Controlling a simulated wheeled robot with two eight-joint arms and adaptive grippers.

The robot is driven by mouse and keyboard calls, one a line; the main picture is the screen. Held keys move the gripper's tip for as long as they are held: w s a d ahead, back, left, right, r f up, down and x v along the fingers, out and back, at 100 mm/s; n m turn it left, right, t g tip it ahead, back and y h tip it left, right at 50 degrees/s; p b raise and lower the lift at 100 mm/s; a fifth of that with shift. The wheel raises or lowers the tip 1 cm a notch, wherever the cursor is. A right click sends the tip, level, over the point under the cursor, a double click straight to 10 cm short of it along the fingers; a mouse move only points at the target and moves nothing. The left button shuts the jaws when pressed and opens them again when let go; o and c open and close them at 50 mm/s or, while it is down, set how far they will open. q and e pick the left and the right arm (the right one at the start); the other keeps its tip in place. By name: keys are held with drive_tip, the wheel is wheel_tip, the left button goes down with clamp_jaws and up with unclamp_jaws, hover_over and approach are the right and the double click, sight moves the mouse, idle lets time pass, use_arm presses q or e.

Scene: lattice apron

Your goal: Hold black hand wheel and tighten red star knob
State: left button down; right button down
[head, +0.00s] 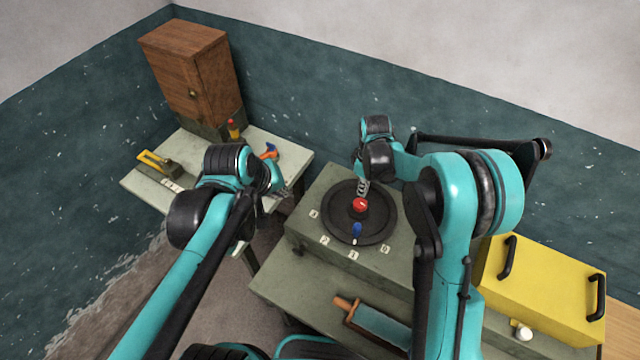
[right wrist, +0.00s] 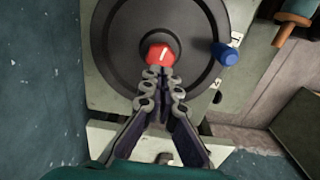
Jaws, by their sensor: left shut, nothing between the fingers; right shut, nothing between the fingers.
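The black hand wheel (head: 341,225) lies flat on top of a grey-green box, with a blue handle (head: 357,230) near its rim. The red star knob (head: 360,204) sits at the wheel's middle. In the right wrist view the knob (right wrist: 161,54) shows a white mark, and the wheel (right wrist: 125,50) fills the upper middle. My right gripper (head: 363,190) is shut and empty, its tips right at the knob's edge; whether they touch it I cannot tell. My left gripper (head: 286,194) is shut and empty, left of the box and apart from the wheel.
Numbered white labels (head: 324,240) line the box top around the wheel. A yellow case (head: 540,285) with black handles stands at right. A tool with an orange-brown handle (head: 346,304) lies in front. A wooden cabinet (head: 190,75) and a yellow-handled item (head: 152,160) are on the left table.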

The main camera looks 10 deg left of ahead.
use_arm(q)
drive_tip(key=w+d+f+n+g+h, duration=0.1)
drive_tip(key=w+d+f+n+g, duration=0.1)
drive_tip(key=w+f+n, duration=0.3)
drive_tip(key=n+g+h, duration=0.3)
drive_tip(key=n+h, duration=0.1)
drive_tip(key=n, duration=0.4)
hover_over(325, 206)
drive_tip(key=a, duration=0.2)
wheel_tip(325, 206, down, 14)
drive_tip(key=shift+d+f, duration=0.1)
drive_tip(key=shift+f, duration=2.5)
